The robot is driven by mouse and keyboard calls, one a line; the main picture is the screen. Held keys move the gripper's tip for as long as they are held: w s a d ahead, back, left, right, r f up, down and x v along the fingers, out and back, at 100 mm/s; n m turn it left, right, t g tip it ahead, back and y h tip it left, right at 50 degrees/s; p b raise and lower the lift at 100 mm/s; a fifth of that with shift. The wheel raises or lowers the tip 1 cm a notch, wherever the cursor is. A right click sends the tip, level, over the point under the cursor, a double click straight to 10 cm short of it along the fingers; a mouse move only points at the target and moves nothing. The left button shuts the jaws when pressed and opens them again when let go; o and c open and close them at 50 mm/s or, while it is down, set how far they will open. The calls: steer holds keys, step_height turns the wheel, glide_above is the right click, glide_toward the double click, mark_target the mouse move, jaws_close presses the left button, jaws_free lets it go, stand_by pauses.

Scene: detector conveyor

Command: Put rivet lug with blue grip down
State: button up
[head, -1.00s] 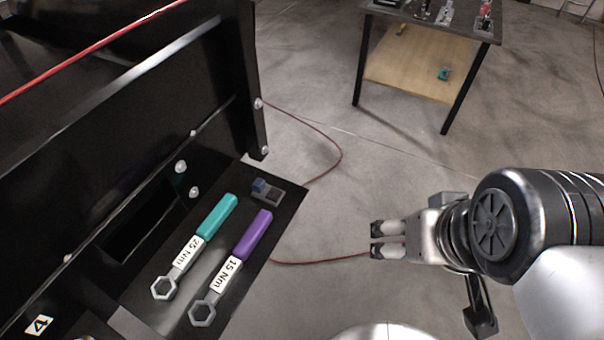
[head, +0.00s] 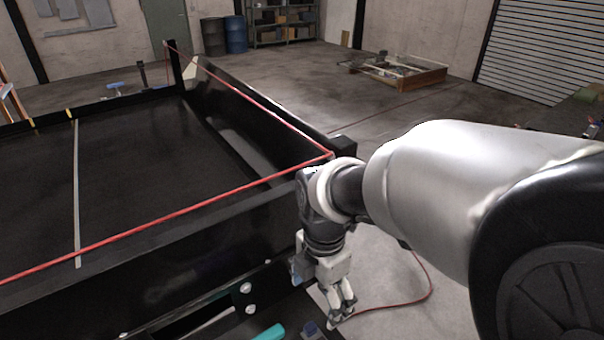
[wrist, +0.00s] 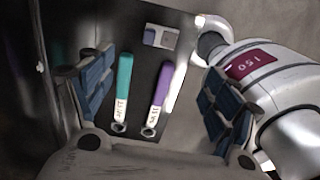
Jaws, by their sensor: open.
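My gripper (head: 341,312) hangs pointing down beside the conveyor frame, above the far end of the side shelf. A small grey block with a blue part (wrist: 160,37) lies on the shelf, past the wrench handles in the wrist view. It is likely the rivet lug with blue grip, but the detail is too small to be sure. In the head view a blue bit of it (head: 310,328) shows at the bottom edge, left of my fingertips.
A teal-handled wrench (wrist: 124,77) and a purple-handled wrench (wrist: 161,84) lie side by side on the dark shelf (wrist: 142,60). The black conveyor frame (head: 200,237) stands close on the left, with a red cable (head: 170,212) along it. Open floor lies to the right.

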mark_target(317, 335)
step_height(317, 335, down, 17)
steer(key=b, duration=0.4)
steer(key=shift+s, duration=0.1)
steer(key=shift+c, duration=0.3)
steer(key=shift+s, duration=0.1)
steer(key=c, duration=1.3)
